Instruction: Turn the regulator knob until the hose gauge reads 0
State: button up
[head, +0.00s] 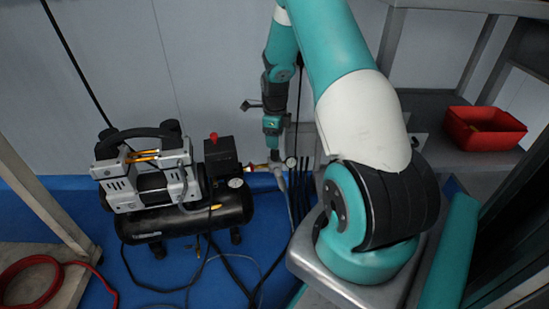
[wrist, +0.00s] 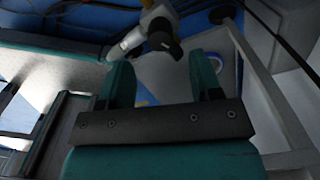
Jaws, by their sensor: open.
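The compressor (head: 160,180) stands on the blue floor at the left of the head view. A small round gauge (head: 290,162) sits on the fitting at its right; its reading is too small to make out. My gripper (head: 273,145) points down just above this fitting. In the wrist view my gripper (wrist: 161,68) is open, with its two teal fingers apart and nothing held. A dark knob (wrist: 165,38) on a silver fitting (wrist: 133,40) shows beyond the fingertips, between their lines. I see no contact. In the head view the knob cannot be told apart.
A second gauge (head: 236,183) is on the compressor. Black cables and hoses run over the floor right of it. A red bin (head: 484,128) stands on a grey shelf at right. A red hose (head: 35,280) lies coiled at the lower left.

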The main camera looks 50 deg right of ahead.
aim_at(275, 151)
notch_tip(275, 151, down, 6)
jog(key=shift+f+b, duration=0.15)
jog(key=shift+b, duration=0.9)
jog(key=shift+c, duration=0.4)
jog(key=c, duration=0.9)
jog(key=shift+o, duration=0.2)
jog(key=shift+n+p, duration=0.4)
jog(key=shift+p, duration=0.1)
